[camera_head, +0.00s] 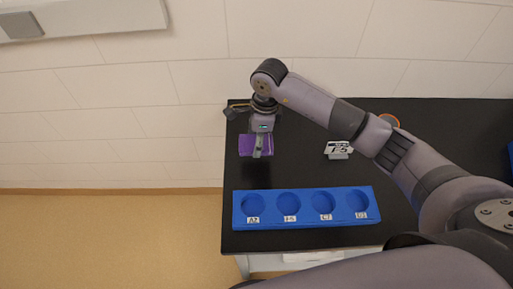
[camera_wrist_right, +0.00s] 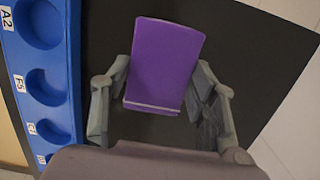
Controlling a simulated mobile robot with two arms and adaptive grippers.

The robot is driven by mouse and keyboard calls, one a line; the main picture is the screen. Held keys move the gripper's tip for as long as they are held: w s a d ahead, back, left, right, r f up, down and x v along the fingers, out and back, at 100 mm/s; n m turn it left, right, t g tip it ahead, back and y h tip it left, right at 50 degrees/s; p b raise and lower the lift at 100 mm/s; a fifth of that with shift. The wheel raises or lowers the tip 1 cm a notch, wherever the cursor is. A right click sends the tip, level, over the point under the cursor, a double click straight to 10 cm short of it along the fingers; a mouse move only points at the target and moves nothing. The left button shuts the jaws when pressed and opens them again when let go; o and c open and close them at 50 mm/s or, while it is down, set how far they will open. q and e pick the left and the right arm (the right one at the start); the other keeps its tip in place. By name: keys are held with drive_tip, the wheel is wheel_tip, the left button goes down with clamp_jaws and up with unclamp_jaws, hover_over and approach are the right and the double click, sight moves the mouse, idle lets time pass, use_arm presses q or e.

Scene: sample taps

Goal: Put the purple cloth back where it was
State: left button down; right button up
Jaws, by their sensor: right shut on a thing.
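The purple cloth (camera_head: 245,145) is a flat, folded-looking rectangle over the left part of the black table, behind the blue rack. It also shows in the right wrist view (camera_wrist_right: 166,60), between the two grey fingers, with a pale line along its near edge. My right gripper (camera_head: 259,152) points down and is shut on the cloth. Its fingers also show in the right wrist view (camera_wrist_right: 160,90), one on each side of the cloth. Whether the cloth touches the table or hangs just above it, I cannot tell. My left gripper is not in view.
A blue rack (camera_head: 307,222) with several round, empty wells and white labels lies along the table's front edge. An orange-rimmed round object (camera_head: 389,120) is partly behind my right arm. The black table (camera_head: 300,172) is bare between.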

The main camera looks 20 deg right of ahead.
sight(257, 159)
wheel_tip(257, 159, down, 2)
drive_tip(key=shift+f, duration=0.35)
wheel_tip(257, 159, down, 3)
drive_tip(key=shift+f+p, duration=0.2)
drive_tip(key=shift+p, duration=0.4)
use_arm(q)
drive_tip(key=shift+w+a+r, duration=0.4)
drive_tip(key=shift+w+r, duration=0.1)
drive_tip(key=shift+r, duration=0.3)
use_arm(e)
drive_tip(key=shift+f, duration=0.15)
drive_tip(key=shift+f, duration=0.1)
drive_tip(key=shift+f, duration=0.15)
drive_tip(key=o, duration=1.1)
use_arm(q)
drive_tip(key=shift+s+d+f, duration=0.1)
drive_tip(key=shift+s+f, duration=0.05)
use_arm(e)
drive_tip(key=shift+r, duration=0.2)
